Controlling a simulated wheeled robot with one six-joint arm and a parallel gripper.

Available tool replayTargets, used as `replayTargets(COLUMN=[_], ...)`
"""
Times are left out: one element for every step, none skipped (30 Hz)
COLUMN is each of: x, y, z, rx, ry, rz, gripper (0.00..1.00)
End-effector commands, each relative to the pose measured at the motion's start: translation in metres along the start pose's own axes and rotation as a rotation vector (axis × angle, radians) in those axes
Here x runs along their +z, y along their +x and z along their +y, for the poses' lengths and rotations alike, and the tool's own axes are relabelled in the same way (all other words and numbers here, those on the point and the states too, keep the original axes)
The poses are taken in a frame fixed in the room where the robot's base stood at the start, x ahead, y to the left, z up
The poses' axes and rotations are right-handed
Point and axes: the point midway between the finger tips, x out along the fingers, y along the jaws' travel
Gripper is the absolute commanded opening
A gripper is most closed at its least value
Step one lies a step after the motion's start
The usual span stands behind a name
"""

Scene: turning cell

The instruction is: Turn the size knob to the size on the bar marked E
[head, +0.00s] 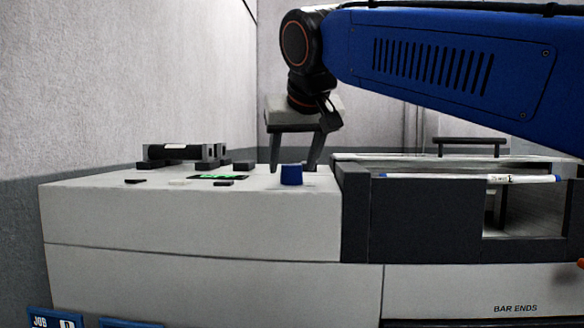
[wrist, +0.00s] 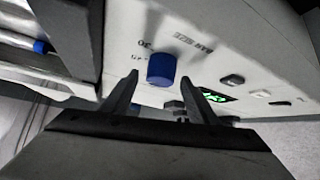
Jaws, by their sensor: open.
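The size knob is a blue cylinder (head: 291,175) standing on the light grey top of the machine in the head view. It also shows in the wrist view (wrist: 161,69), with printed numbers beside it, one reading 30, and lettering that seems to read BAR SIZE. My gripper (head: 292,168) is open and points down at the knob, with one finger on each side in the wrist view (wrist: 162,80). I cannot tell whether the fingers touch the knob. A white bar with blue ends (head: 468,178) lies across the dark frame at the right; its marking is too small to read surely.
A lit green display (head: 218,177) and several small buttons lie left of the knob. A dark cylindrical part (head: 178,152) sits on dark blocks further left. A dark raised frame (head: 355,210) stands close on the right. A BAR ENDS label (head: 515,308) is on the lower front.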

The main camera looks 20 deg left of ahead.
Motion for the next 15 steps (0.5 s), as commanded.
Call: replayTargets(x=[-0.001,-0.001,-0.001,-0.001,0.000,-0.001,0.000,-0.001,-0.001,0.000,-0.001,-0.001,0.000,0.000,0.000], y=[-0.011,-0.017,-0.025,-0.031,-0.037,-0.044,-0.051,-0.057,-0.065,-0.071,-0.077,-0.085,-0.091,-0.097,-0.104], z=[0.000,0.000,-0.001,-0.001,-0.001,-0.001,-0.001,0.000,0.000,-0.001,-0.001,0.000,0.000,0.000,0.000], rx=[-0.002,-0.002,-0.002,-0.003,-0.002,-0.002,-0.002,-0.002,-0.002,-0.001,-0.002,-0.002,-0.001,-0.001,-0.002], ry=[0.000,0.000,0.000,0.000,0.000,0.000,0.000,0.000,0.000,-0.001,-0.001,0.000,0.000,0.000,0.000], rz=[0.004,0.003,0.003,0.003,0.002,0.003,0.002,0.002,0.003,0.002,0.003,0.003,0.003,0.003,0.002], gripper=[0.54,0.54,0.54,0.54,0.54,0.54,0.54,0.54,0.54,0.54,0.54,0.54,0.54,0.54,0.54])
